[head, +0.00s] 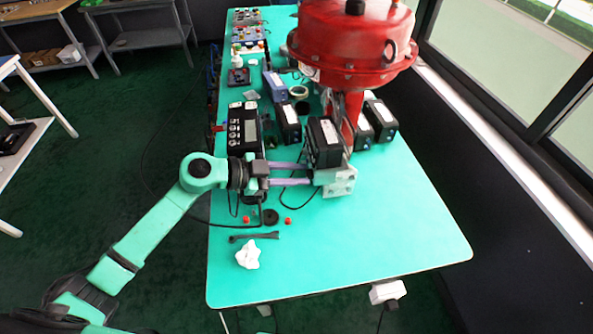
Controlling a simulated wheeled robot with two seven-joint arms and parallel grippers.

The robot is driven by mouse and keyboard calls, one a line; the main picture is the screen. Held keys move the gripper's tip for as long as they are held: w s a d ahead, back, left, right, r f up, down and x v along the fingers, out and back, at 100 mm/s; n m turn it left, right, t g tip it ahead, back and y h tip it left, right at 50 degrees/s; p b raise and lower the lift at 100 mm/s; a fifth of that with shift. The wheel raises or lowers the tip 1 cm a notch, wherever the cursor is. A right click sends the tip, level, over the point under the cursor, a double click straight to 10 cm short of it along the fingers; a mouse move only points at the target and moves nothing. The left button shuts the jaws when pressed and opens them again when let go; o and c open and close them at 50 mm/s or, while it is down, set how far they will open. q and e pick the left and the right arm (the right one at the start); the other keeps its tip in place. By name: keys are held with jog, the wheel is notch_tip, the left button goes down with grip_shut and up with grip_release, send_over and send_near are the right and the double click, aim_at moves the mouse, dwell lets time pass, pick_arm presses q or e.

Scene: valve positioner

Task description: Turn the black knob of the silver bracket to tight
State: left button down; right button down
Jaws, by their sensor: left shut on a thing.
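The silver bracket (338,180) is at the right-middle of the bench, below the red actuator and the black positioner box. My left gripper (308,174) reaches in from the left, level over the bench. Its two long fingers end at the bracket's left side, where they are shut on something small. This looks to be the black knob, but the knob itself is hidden by the fingertips and too small to make out, so how far it is turned cannot be told. My right gripper is not in view.
The red actuator (350,45) stands over the bracket. Black boxes (289,124) and a calibrator (243,128) stand behind my gripper. A black wrench (255,237), a white crumpled cloth (247,254) and small red caps lie in front. The bench's front right (400,230) is clear.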

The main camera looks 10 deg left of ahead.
pick_arm(q)
jog(key=shift+s+f+m+t, duration=0.15)
jog(key=shift+m+t, duration=0.95)
jog(key=shift+m, duration=0.5)
jog(key=c, duration=0.6)
grip_release()
jog(key=shift+c, duration=0.2)
jog(key=b+v, duration=0.3)
jog(key=v, duration=1.1)
jog(key=shift+s+a, duration=0.2)
jog(key=shift+s, duration=0.05)
